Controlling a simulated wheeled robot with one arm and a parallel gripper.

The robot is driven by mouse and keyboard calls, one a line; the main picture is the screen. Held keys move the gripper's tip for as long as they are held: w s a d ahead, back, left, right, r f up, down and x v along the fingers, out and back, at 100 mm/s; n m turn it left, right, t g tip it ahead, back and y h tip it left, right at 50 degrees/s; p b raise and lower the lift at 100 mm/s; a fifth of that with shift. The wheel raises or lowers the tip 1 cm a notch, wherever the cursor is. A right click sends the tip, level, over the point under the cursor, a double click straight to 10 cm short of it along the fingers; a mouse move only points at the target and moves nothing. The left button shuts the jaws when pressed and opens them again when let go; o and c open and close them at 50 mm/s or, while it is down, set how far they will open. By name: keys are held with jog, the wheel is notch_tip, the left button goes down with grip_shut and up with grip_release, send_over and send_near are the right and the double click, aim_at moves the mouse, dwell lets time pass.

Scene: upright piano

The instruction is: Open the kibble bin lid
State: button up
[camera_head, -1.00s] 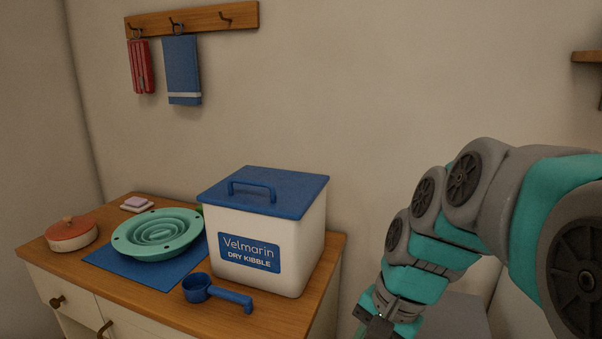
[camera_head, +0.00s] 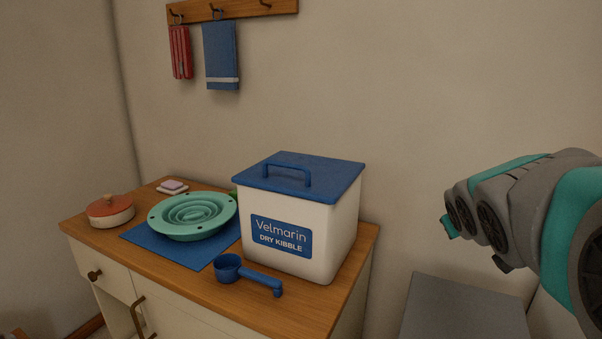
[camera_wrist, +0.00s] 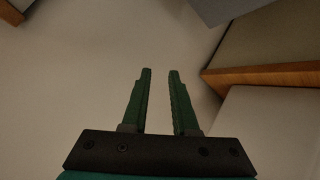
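The kibble bin (camera_head: 335,235) is a white box with a "Velmarin Dry Kibble" label, standing at the right end of the wooden cabinet top. Its blue lid (camera_head: 325,175) lies flat and closed on it, with a blue bar handle (camera_head: 287,174) toward the front. My gripper (camera_wrist: 160,72) shows in the wrist view with two green fingers apart and nothing between them. In the head view my arm is at the right, clear of the bin, and the fingers cannot be made out there.
A blue scoop (camera_head: 247,273) lies in front of the bin. A grey surface (camera_head: 463,305) stands right of the cabinet.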

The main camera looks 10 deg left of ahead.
aim_at(287, 166)
jog(key=w+a+r+n+t+y+b, duration=0.25)
jog(key=w+r+n+t, duration=0.4)
jog(key=w+r, duration=0.85)
jog(key=w+a+r+n+t+y, duration=0.1)
jog(key=a+r+n+t+y, duration=0.3)
jog(key=a+r+n+y, duration=0.7)
jog(key=s+a+f+n+g+y+b, duration=0.1)
jog(key=s+a+n+g+y+b, duration=0.25)
jog(key=a+n+g+y, duration=0.65)
jog(key=s+a+f+n+g+h, duration=0.1)
jog(key=s+f+n+g, duration=0.1)
jog(key=f+n+g, duration=0.1)
jog(key=s+a+f+n+g+h, duration=0.1)
jog(key=s+f+n+g+h, duration=0.1)
jog(key=f, duration=0.4)
jog(key=s+a+f+n+g+h, duration=0.1)
jog(key=s+f+n+g, duration=0.2)
jog(key=f+n+g, duration=0.2)
jog(key=shift+s+a+f+n+g+h+b, duration=0.15)
jog(key=shift+s+n+g+h+b, duration=0.15)
jog(key=shift+n, duration=0.35)
jog(key=shift+x, duration=3.8)
